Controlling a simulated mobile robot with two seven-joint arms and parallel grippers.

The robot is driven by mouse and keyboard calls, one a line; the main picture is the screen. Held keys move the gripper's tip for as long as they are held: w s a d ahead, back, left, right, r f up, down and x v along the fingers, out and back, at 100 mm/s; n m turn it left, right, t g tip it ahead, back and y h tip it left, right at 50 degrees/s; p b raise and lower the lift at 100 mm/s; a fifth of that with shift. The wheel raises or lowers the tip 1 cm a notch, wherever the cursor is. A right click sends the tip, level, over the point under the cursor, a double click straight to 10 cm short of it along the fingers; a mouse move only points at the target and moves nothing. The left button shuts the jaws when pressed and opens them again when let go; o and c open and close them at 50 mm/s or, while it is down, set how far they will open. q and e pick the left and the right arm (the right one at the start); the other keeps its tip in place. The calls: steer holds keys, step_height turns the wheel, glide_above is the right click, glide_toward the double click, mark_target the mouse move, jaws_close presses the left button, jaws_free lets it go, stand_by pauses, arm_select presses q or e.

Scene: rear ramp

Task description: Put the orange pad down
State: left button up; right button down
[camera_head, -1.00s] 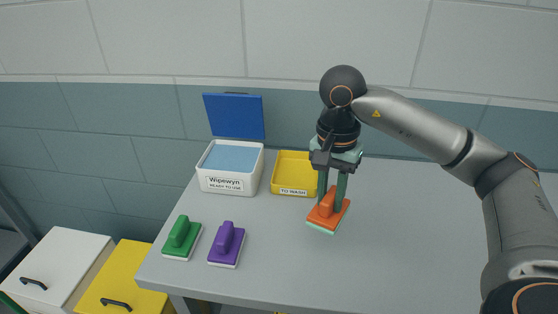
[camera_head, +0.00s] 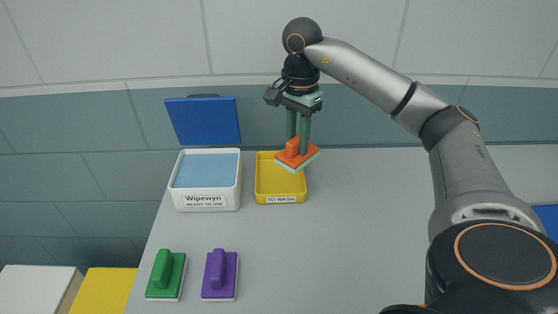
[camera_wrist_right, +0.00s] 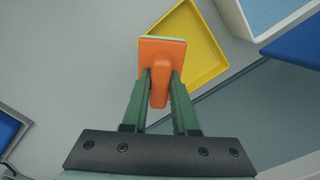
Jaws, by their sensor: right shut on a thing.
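The orange pad (camera_head: 297,155) has a raised handle and a pale underside. My right gripper (camera_head: 298,148) is shut on its handle and holds it tilted, in front of the right part of the yellow "TO WASH" tray (camera_head: 281,191) in the head view. In the right wrist view my right gripper (camera_wrist_right: 160,85) grips the handle of the orange pad (camera_wrist_right: 163,52), and the pad overlaps the edge of the yellow tray (camera_wrist_right: 205,52). The tray looks empty where it shows. My left gripper is not in view.
A white "Wipewyn READY TO USE" box (camera_head: 206,202) with its blue lid (camera_head: 203,122) open stands left of the tray. A green pad (camera_head: 166,275) and a purple pad (camera_head: 220,275) lie at the front left. The table (camera_head: 350,220) right of the tray is clear.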

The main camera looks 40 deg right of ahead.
steer(key=w+f, duration=0.4)
steer(key=f, duration=0.1)
steer(key=shift+w+a+f, duration=0.1)
steer(key=shift+w+a, duration=0.1)
steer(key=shift+a, duration=0.15)
steer(key=shift+w+f+p, duration=0.15)
steer(key=shift+f, duration=0.8)
steer(key=shift+w+f+p, duration=0.1)
steer(key=shift+f+p, duration=0.05)
steer(key=shift+f, duration=0.8)
steer(key=shift+f, duration=0.15)
steer(key=c, duration=0.7)
jaws_free()
step_height(320, 180, up, 12)
steer(key=shift+r, duration=0.2)
